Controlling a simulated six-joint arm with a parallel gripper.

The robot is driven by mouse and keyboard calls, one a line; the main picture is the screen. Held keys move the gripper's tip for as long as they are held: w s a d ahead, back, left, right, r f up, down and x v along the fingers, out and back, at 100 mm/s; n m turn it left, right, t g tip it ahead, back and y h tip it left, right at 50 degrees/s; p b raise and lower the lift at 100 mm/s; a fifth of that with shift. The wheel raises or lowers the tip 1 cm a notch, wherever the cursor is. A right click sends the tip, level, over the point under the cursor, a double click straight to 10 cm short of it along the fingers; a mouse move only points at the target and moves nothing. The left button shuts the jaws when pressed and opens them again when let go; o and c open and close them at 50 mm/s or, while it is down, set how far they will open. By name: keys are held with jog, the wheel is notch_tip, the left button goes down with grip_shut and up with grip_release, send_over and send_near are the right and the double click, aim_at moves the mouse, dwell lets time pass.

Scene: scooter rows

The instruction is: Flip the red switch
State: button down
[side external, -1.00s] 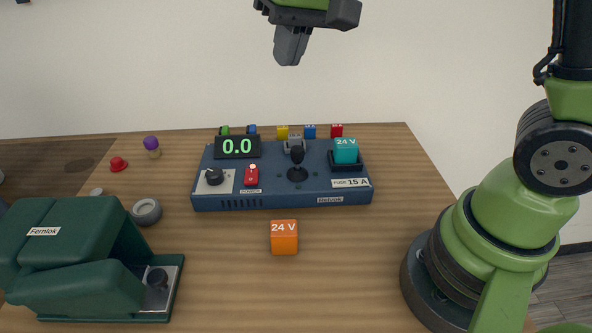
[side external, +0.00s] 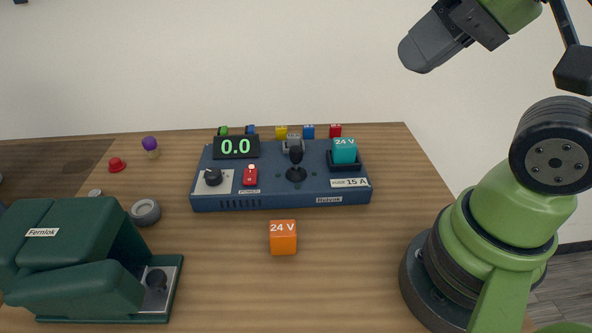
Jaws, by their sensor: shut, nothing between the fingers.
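The red switch (side external: 250,176) sits on the front left of the blue control panel (side external: 270,202), above a small "POWER" label. A display (side external: 236,147) behind the switch reads 0.0 in green. My gripper (side external: 419,58) is shut and empty, high up at the right, well away from the panel. It is tilted, with its fingers pointing down and left.
A teal 24 V block (side external: 344,151) sits in a socket on the panel's right. An orange 24 V block (side external: 283,238) lies in front. A dark green machine (side external: 80,255) stands at the front left. Small coloured pieces lie behind the panel.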

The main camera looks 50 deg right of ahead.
jog(key=shift+w, duration=0.1)
jog(key=m+g+h, duration=0.2)
jog(key=m+g, duration=0.3)
jog(key=g, duration=0.2)
send_over(248, 180)
notch_tip(248, 180, down, 12)
jog(key=shift+r, duration=0.1)
notch_tip(248, 180, down, 14)
